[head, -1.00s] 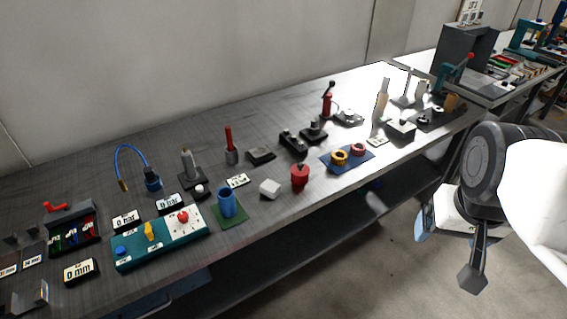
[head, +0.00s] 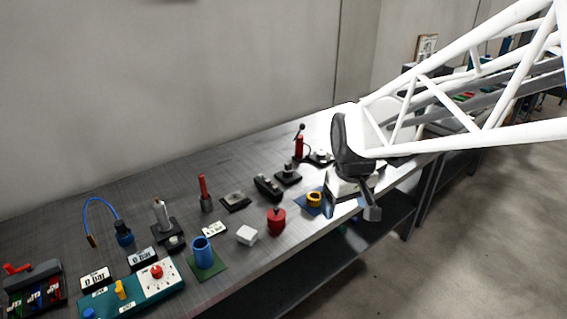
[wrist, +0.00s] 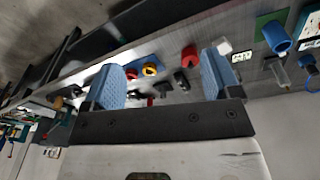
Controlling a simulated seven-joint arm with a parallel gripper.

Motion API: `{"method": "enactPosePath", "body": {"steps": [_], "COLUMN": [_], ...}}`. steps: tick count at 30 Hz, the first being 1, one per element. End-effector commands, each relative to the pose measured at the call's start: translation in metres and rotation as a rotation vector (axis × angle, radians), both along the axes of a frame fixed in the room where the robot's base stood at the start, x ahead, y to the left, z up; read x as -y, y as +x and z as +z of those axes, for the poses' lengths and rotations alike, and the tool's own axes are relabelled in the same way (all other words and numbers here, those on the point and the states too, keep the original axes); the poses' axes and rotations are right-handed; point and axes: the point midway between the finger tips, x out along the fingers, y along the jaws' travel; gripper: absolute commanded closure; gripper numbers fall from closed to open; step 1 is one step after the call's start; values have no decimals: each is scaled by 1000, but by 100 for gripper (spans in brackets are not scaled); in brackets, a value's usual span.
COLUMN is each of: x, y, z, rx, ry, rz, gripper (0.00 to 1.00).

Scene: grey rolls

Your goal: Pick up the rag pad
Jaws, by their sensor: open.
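No object is clearly recognizable as a rag pad. A flat dark pad with a lighter grey top (head: 235,201) lies mid-bench in the head view, between a red-handled tool and a black block; it may be the rag pad, but I cannot tell. I cannot make it out in the wrist view. My gripper (head: 351,208) is open over the bench's front edge, to the right of the pad and apart from it. In the wrist view its blue fingers are spread wide, with nothing held between them (wrist: 163,80).
Near the pad are a white block (head: 247,235), a red knobbed weight (head: 276,220), a blue cup (head: 202,252) and a black block (head: 267,187). A yellow ring (head: 314,199) lies beside my gripper. The grey bench (head: 215,292) is crowded; its front strip has some bare room.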

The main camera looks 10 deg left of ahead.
Motion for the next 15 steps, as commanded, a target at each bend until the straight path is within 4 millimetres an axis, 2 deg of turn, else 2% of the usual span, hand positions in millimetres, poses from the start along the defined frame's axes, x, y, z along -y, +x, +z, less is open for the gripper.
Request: {"method": "enactPosePath", "body": {"steps": [3, 15], "x": [-25, -113], "y": [24, 88], "z": [-14, -70], "rx": [-15, -56], "ry": [-8, -33], "rz": [72, 308], "gripper": [17, 17]}}
